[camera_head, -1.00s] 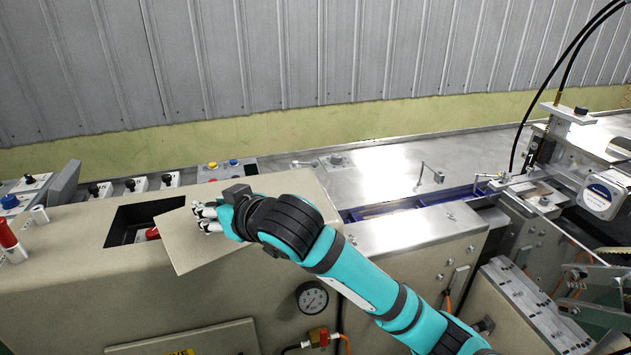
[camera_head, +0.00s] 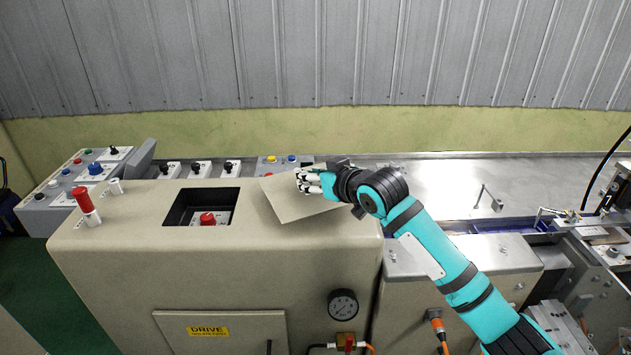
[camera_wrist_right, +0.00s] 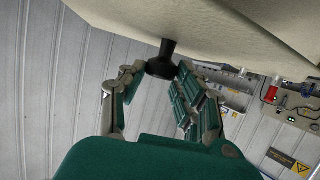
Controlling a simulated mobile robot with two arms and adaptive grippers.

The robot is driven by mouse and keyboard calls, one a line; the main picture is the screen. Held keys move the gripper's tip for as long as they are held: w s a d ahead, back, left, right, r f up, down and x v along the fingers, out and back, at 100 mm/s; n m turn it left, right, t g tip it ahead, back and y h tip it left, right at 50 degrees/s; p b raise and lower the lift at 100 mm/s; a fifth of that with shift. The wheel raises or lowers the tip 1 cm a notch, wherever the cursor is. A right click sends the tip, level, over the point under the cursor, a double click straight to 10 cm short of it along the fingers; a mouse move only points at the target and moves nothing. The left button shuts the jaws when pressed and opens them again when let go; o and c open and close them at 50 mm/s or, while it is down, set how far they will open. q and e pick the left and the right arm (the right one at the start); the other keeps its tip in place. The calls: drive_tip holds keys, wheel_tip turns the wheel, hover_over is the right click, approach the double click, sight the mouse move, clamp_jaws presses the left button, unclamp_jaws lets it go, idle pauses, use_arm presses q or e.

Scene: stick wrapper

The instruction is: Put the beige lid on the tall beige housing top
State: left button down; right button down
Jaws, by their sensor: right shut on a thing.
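The beige lid (camera_head: 291,203) is a flat plate with a black knob (camera_wrist_right: 162,62) that shows in the right wrist view. My right gripper (camera_head: 312,182) is shut on this knob and holds the lid, slightly tilted, over the right part of the tall beige housing top (camera_head: 150,208). The lid's broad face (camera_wrist_right: 205,25) fills the top of the right wrist view. A rectangular opening (camera_head: 181,211) in the housing top lies left of the lid, uncovered, with a red button (camera_head: 207,218) inside. Whether the lid touches the top is unclear. My left gripper is not in view.
A red knob (camera_head: 84,200) and small white fittings stand at the left end of the housing top. Switch boxes (camera_head: 198,168) line its back edge. A gauge (camera_head: 343,304) is on the front. A metal table (camera_head: 440,180) extends to the right.

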drive_tip(key=shift+w+d, duration=0.25)
drive_tip(key=shift+w, duration=0.25)
wheel_tip(320, 180, down, 3)
drive_tip(key=shift+r+p, duration=0.1)
drive_tip(key=shift+p, duration=0.65)
drive_tip(key=shift+f, duration=0.25)
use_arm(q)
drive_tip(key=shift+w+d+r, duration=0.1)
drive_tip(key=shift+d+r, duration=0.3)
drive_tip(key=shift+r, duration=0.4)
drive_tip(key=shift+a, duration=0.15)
use_arm(e)
drive_tip(key=shift+f, duration=0.15)
drive_tip(key=c, duration=0.9)
unclamp_jaws()
drive_tip(key=shift+s+f, duration=0.1)
drive_tip(key=shift+c, duration=0.2)
use_arm(q)
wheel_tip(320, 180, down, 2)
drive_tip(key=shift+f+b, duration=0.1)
drive_tip(key=shift+b, duration=1.05)
use_arm(e)
drive_tip(key=v, duration=1.2)
